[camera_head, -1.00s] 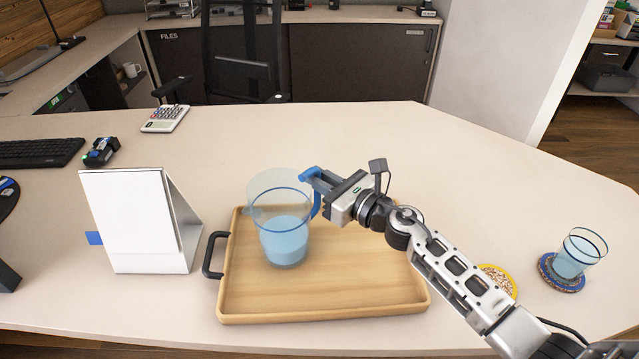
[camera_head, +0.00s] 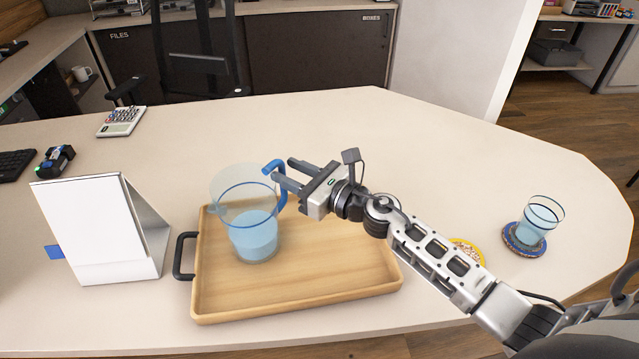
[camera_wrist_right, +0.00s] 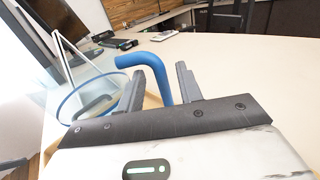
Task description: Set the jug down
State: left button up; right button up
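The clear jug (camera_head: 254,236) with a blue rim and blue handle holds light blue liquid. It stands upright on the left part of the wooden tray (camera_head: 330,285). My right gripper (camera_head: 278,172) is at the jug's handle, on its right side. Its two fingers are spread apart. In the right wrist view the blue handle (camera_wrist_right: 150,65) shows between the open fingers (camera_wrist_right: 160,88), with gaps either side. The jug's rim shows at the left there. My left gripper is not in view.
A glass of blue liquid (camera_head: 541,215) stands on a blue coaster (camera_head: 524,241) at the right. A yellow coaster (camera_head: 467,247) is partly behind my right arm. A white flip stand (camera_head: 92,230) is left of the tray. The desk behind the tray is clear.

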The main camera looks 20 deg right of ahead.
jog(key=b+v, duration=0.2)
jog(key=v, duration=0.8)
